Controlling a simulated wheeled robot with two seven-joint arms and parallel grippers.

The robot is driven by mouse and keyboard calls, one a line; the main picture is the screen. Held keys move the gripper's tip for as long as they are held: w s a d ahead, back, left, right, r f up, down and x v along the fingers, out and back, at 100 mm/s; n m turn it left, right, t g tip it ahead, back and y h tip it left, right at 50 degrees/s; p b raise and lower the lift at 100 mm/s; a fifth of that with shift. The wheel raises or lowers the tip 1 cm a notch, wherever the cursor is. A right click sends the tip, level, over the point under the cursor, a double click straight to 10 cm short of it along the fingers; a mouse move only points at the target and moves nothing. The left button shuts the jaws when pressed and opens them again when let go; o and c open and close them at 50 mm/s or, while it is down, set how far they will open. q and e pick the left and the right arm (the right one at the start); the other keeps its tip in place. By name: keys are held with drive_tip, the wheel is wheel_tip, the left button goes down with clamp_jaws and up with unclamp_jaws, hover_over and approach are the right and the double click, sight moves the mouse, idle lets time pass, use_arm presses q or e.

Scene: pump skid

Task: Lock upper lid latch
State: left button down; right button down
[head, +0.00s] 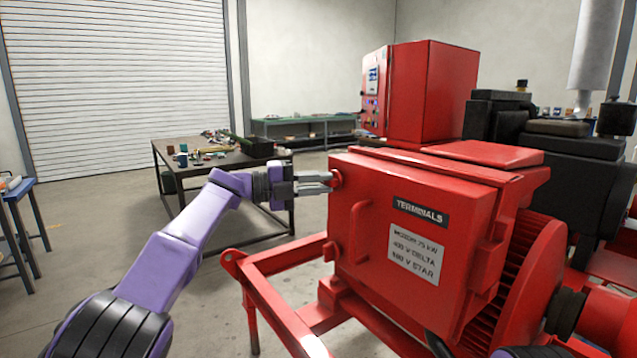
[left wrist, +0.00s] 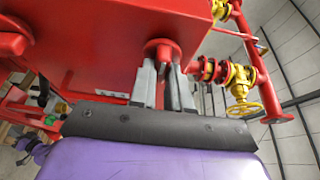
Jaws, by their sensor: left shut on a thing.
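The red terminal box (head: 372,220) has a lid with a "TERMINALS" label (head: 420,211) and a white rating plate (head: 416,255). A small red round latch knob (head: 337,179) sticks out at the upper left of the box. My left gripper (head: 328,183) is at this knob, its fingers pointing right. In the left wrist view the knob (left wrist: 162,48) sits between the tips of the two grey fingers (left wrist: 162,80), which are closed on it. The fingers partly hide its stem. My right gripper is not in view.
A red bar handle (head: 357,232) stands out below the knob. Red frame rails (head: 275,300) run below the box. A dark worktable (head: 222,160) with small parts stands behind my left arm. The left wrist view shows yellow valves (left wrist: 240,80) beyond the fingers.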

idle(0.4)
use_arm(q)
drive_tip(key=c, duration=1.1)
unclamp_jaws()
drive_tip(key=shift+w, duration=0.1)
drive_tip(key=shift+a+f, duration=0.1)
drive_tip(key=shift+a, duration=0.15)
drive_tip(key=b+v, duration=0.4)
drive_tip(key=v, duration=0.6)
